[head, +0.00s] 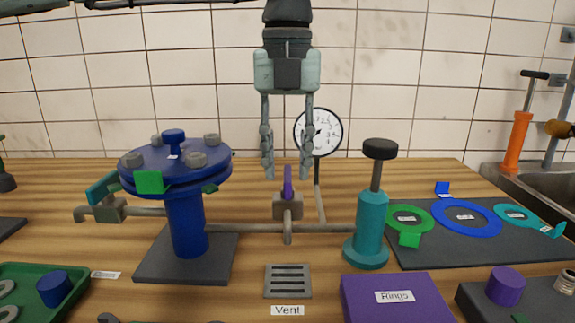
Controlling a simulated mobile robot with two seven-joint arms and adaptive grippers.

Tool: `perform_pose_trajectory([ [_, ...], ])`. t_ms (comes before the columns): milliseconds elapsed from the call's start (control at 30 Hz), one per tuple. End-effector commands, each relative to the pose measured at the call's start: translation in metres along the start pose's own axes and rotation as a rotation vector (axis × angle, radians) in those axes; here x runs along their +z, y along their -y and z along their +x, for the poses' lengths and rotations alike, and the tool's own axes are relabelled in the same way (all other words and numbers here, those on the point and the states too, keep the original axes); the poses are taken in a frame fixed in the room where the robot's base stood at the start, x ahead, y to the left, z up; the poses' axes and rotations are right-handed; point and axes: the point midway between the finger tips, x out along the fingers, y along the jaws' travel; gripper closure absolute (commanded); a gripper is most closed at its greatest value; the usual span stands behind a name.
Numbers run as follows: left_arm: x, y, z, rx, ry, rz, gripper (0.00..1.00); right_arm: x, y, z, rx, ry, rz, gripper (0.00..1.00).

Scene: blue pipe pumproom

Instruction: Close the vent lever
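The vent lever (288,183) is a thin purple handle standing upright on a grey-brown valve body (287,207) in the middle of the head view. The valve sits on a horizontal pipe above a grey grate (288,281) with a "Vent" label (288,310). My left gripper (287,170) points down from above. Its two fingers are apart, with the tips to the left and right of the lever's upper part in the picture. Gaps show between the lever and both fingers; depth is hard to judge. My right gripper is not in view.
A blue flanged vessel (187,215) stands left, with a teal-handled valve (104,191) beside it. A teal hand pump (372,225) stands right. A pressure gauge (318,132) rises behind. A purple "Rings" box (395,302) and a mat (437,247) with coloured rings lie right.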

Motion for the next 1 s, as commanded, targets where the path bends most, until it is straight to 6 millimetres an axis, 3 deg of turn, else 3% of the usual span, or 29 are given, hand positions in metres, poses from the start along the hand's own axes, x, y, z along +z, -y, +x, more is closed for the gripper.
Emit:
perform_pose_trajectory([
  [233,0.0,0.0,0.013,-0.002,0.0,0.0,0.69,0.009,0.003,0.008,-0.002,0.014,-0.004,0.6],
  [400,0.0,0.001,0.014,-0.002,0.0,0.0,0.69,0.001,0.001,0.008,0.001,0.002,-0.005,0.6],
  [667,0.0,0.001,0.013,-0.003,0.0,0.001,0.99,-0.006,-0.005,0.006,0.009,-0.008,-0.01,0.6],
  [1000,0.0,0.0,0.013,-0.002,-0.001,0.009,1.0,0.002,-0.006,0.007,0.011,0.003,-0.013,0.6],
])
